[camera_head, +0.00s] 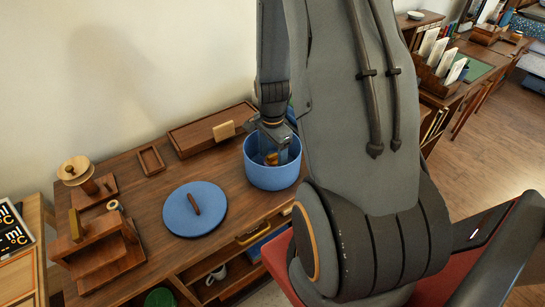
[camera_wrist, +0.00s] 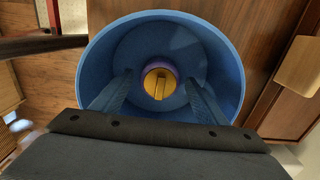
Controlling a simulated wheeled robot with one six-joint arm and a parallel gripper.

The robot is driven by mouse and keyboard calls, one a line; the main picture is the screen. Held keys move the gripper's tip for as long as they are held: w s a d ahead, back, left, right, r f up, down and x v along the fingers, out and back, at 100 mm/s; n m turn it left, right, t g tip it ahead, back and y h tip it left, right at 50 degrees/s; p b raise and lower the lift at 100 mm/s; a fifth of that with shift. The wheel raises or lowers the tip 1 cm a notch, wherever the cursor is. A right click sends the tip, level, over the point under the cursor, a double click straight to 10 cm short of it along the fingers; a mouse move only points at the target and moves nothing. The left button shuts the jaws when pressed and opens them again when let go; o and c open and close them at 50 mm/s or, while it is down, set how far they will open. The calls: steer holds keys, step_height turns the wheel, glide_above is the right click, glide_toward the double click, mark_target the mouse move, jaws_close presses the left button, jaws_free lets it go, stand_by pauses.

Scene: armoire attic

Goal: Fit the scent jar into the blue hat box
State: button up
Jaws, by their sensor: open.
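The blue hat box (camera_head: 273,172) stands open on the wooden dresser top. Its round blue lid (camera_head: 195,209) with a brown handle lies on the dresser to its left. The scent jar (camera_wrist: 160,82), purple with a yellow top, sits inside the box near the middle of its floor in the wrist view. Its yellow top also shows in the head view (camera_head: 271,158). My gripper (camera_wrist: 158,88) reaches down into the box, with its fingers apart on either side of the jar. I see gaps between the fingers and the jar.
A small wooden tray (camera_head: 151,160), a wooden stand (camera_head: 100,250) and a round-topped wooden piece (camera_head: 76,171) are on the left of the dresser.

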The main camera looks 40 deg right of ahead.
step_height(320, 180, up, 12)
steer(key=b, duration=0.2)
steer(key=s+a+r+n, duration=0.1)
steer(key=s+a+n, duration=0.2)
steer(key=a+n, duration=0.5)
steer(key=s+a+r+n+t, duration=0.1)
steer(key=s+a+r+n, duration=0.1)
steer(key=a+n, duration=0.6)
steer(key=shift+s+a+r+n, duration=0.15)
steer(key=shift+s+a+n, duration=0.25)
steer(key=shift+s+n, duration=0.55)
